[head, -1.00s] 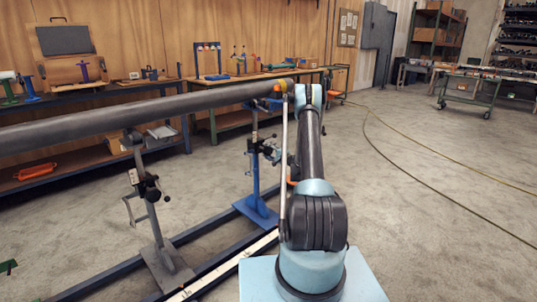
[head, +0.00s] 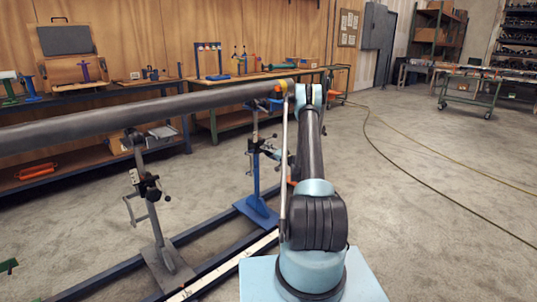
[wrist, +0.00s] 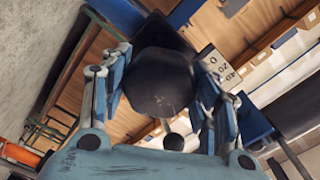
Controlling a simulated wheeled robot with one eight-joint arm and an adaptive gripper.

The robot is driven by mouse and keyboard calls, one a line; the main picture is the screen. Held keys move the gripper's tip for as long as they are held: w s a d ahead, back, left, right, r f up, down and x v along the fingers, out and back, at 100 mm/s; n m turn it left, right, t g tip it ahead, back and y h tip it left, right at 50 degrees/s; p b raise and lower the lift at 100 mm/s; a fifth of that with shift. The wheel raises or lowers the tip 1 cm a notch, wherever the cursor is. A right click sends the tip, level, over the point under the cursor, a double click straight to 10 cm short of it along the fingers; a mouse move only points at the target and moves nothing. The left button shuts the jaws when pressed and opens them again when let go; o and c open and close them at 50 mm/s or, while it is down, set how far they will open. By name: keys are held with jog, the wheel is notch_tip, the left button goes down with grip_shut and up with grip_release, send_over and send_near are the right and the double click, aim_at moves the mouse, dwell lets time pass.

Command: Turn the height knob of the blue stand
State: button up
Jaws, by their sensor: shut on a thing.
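The blue stand (head: 255,178) stands upright on the floor rails under the far end of the long grey pipe (head: 150,108). The exact contact at the fingertips is partly hidden by the knob.
A grey stand (head: 152,205) with a clamp handle supports the pipe nearer to me. A blue floor rail (head: 200,232) and a white scale strip run beside the stands. Workbenches line the wooden wall.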

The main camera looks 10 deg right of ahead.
jog(key=shift+f, duration=0.1)
jog(key=o, duration=1.1)
jog(key=v, duration=1.2)
